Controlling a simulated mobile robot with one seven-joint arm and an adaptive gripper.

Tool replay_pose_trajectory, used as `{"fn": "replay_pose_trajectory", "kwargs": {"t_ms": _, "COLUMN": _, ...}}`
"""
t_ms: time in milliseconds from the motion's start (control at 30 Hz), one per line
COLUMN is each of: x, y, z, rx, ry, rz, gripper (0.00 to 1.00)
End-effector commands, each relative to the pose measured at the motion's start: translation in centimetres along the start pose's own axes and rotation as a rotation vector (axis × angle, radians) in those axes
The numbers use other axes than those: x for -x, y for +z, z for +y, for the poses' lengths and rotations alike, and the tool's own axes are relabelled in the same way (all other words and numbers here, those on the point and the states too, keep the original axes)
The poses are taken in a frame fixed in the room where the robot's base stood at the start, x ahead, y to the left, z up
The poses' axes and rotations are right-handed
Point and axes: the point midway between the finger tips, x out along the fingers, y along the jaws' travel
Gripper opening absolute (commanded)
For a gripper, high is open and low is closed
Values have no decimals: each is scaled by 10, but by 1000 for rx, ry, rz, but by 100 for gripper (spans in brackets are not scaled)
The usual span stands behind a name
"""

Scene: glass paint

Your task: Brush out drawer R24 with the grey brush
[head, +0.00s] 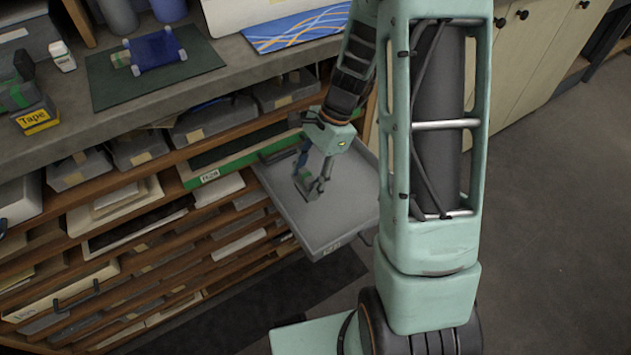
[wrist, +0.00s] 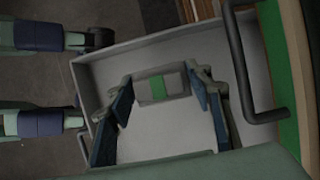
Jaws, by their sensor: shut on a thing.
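The drawer (head: 335,215) is a shallow grey metal tray, pulled out from the shelf unit; its front label is too small to read surely. Its pale floor (wrist: 170,130) and rim fill the wrist view. My gripper (head: 309,187) is inside the drawer's outline, low over its floor. In the wrist view my gripper (wrist: 160,86) has its two blue-padded fingers on either side of the grey brush (wrist: 152,88), which has a green band, and is shut on it. I cannot tell whether the bristles touch the floor. The brush is small and partly hidden in the head view.
A green-edged drawer front (head: 235,163) lies just left of the drawer. A dark bar handle (wrist: 243,80) stands near the rim in the wrist view. The worktop holds a dark green mat (head: 105,85) with a blue frame (head: 157,50), and a tape box (head: 38,117). Open floor lies right.

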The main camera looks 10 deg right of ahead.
Motion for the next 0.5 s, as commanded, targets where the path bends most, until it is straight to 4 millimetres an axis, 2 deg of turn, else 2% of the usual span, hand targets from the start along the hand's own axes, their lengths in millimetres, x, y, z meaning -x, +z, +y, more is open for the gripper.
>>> {"fn": "replay_pose_trajectory", "kwargs": {"t_ms": 33, "x": 9, "y": 2, "z": 0, "rx": 0, "ry": -1, "rz": 0, "gripper": 24}}
{"fn": "replay_pose_trajectory", "kwargs": {"t_ms": 200, "x": 22, "y": 5, "z": 1, "rx": 1, "ry": 0, "rz": 0, "gripper": 24}}
{"fn": "replay_pose_trajectory", "kwargs": {"t_ms": 500, "x": 24, "y": 4, "z": 1, "rx": 1, "ry": 1, "rz": 0, "gripper": 24}}
